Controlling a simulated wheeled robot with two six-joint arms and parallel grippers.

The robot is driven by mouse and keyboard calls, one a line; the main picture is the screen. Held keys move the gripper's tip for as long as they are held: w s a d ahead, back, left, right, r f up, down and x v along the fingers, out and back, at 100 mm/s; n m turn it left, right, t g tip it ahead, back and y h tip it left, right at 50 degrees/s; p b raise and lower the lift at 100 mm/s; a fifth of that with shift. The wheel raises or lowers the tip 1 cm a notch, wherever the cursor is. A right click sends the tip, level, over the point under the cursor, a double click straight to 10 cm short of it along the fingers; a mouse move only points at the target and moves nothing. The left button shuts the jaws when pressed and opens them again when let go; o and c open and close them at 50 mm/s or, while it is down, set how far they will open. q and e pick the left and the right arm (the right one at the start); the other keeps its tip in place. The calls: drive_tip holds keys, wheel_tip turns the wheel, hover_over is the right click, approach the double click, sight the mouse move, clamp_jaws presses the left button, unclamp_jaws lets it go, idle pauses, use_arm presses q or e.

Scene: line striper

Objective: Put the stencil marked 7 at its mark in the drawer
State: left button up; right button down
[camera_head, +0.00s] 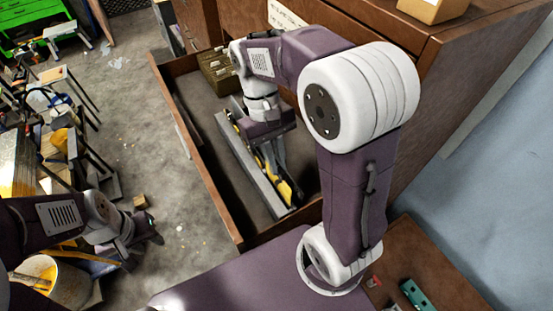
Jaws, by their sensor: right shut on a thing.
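The drawer (195,95) is pulled open, brown with a dark floor. My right gripper (277,170) points down into it, over a long grey tray (240,155). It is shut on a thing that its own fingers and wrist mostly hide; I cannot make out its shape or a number. Yellow and black pieces (285,190) lie in the tray close to the fingertips. I cannot make out a stencil marked 7 or its mark. My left gripper (152,232) is over the floor outside the drawer, small and dark; its opening is unclear.
An olive slotted box (217,72) stands at the drawer's back. The brown cabinet (440,90) rises behind my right arm, with a cardboard box (433,8) on top. A teal item (417,295) lies at lower right. Cluttered shelving (65,130) and a bucket stand at left.

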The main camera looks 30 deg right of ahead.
sight(276, 178)
idle(0.3)
idle(0.4)
drive_tip(key=shift+w+f+b, duration=0.1)
drive_tip(key=shift+f+b, duration=0.25)
drive_tip(key=shift+f, duration=0.55)
idle(0.7)
drive_tip(key=shift+p, duration=0.3)
idle(0.4)
drive_tip(key=shift+f+b, duration=1.65)
drive_tip(key=shift+f, duration=1.3)
drive_tip(key=c, duration=1.5)
unclamp_jaws()
drive_tip(key=shift+o, duration=0.5)
drive_tip(key=shift+a, duration=0.1)
drive_tip(key=shift+o, duration=0.4)
